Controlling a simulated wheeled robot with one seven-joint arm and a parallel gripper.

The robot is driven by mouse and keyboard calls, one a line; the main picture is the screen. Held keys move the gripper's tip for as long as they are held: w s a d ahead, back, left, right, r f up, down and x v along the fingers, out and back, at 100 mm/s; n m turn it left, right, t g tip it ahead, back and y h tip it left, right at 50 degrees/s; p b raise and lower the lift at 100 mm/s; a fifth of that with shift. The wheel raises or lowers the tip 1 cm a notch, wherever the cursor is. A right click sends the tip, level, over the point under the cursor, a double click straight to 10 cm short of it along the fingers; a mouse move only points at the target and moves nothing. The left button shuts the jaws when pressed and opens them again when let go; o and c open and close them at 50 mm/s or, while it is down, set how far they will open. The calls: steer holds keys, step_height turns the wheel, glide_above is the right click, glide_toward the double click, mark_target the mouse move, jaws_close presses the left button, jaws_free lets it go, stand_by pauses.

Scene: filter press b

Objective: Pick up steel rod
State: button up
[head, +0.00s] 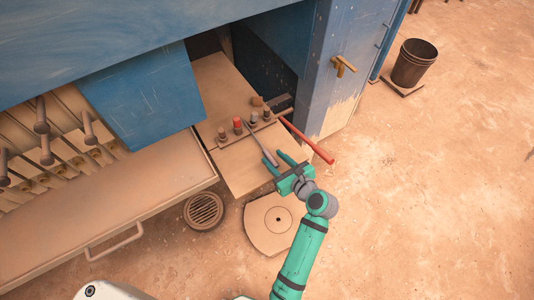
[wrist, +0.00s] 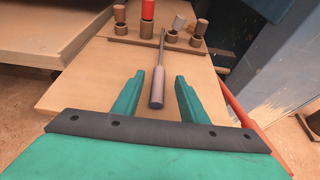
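The steel rod (head: 255,139) is a thin grey shaft with a thicker pinkish-grey end. It lies on a tan board, its thin end toward a rack of small items. In the wrist view its thick end (wrist: 157,88) points toward me. My gripper (head: 274,158) is open, its green fingers pointing at the rod. In the wrist view the thick end shows between the two fingertips (wrist: 159,76), with a gap on each side. I cannot tell how far above the board the fingers are.
A rack (head: 236,134) with several small capped items stands behind the rod. A red-handled tool (head: 308,141) lies close on the right, past the board's edge. A blue cabinet wall (head: 345,60) rises at right. A drawer (head: 120,205) is at left.

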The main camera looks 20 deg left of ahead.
mark_target(269, 155)
steer(key=shift+x, duration=1.6)
jaws_close()
steer(key=shift+r, duration=0.1)
